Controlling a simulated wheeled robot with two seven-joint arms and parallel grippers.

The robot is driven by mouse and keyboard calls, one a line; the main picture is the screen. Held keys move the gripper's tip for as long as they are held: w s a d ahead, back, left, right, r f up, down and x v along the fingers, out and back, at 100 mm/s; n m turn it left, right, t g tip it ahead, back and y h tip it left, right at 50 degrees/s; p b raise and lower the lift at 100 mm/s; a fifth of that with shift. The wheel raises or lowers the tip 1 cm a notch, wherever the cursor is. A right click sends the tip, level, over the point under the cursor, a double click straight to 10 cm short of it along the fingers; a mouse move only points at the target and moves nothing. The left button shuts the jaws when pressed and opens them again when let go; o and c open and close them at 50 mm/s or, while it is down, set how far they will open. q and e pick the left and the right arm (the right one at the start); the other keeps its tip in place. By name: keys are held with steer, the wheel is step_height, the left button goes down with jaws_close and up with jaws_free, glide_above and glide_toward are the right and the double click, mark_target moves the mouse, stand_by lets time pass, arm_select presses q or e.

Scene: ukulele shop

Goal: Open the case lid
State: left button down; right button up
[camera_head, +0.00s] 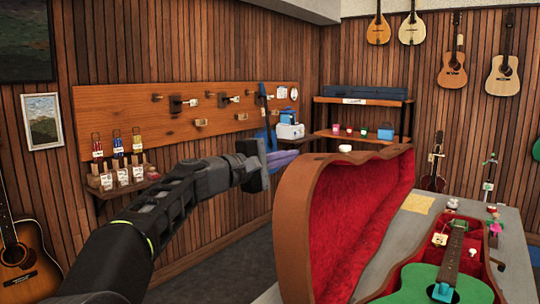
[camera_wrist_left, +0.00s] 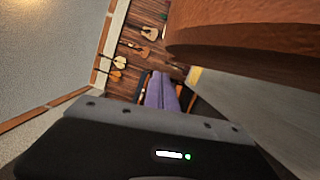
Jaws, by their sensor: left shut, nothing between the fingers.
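The case lid (camera_head: 292,230) stands raised on edge, its red plush lining (camera_head: 345,215) facing right; its brown outside faces my left arm. The case base (camera_head: 497,262) lies on the grey table and holds a green ukulele (camera_head: 440,275). My left gripper (camera_head: 283,158) has purple fingers, shut and empty, just left of the lid's upper edge. I cannot tell whether they touch the lid. In the left wrist view the shut fingers (camera_wrist_left: 162,92) point away beside a large brown curved surface (camera_wrist_left: 235,35), apparently the lid's outside. My right gripper is not in view.
The grey table (camera_head: 515,245) extends right, with a yellow paper (camera_head: 417,203) and small figures. A wooden wall board (camera_head: 190,108) with hangers and a small bottle shelf (camera_head: 120,180) is at left. A shelf unit (camera_head: 360,115) stands behind. Open floor lies left of the table.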

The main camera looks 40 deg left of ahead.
arm_select(q)
steer(key=d, duration=0.2)
steer(key=shift+s+d+r, duration=0.1)
steer(key=shift+d+r, duration=0.15)
steer(key=shift+d, duration=0.1)
steer(key=d+r+m+g+p, duration=0.1)
steer(key=d+r+m+p, duration=0.1)
steer(key=d, duration=1)
steer(key=shift+r+m, duration=0.5)
steer(key=shift+m, duration=0.3)
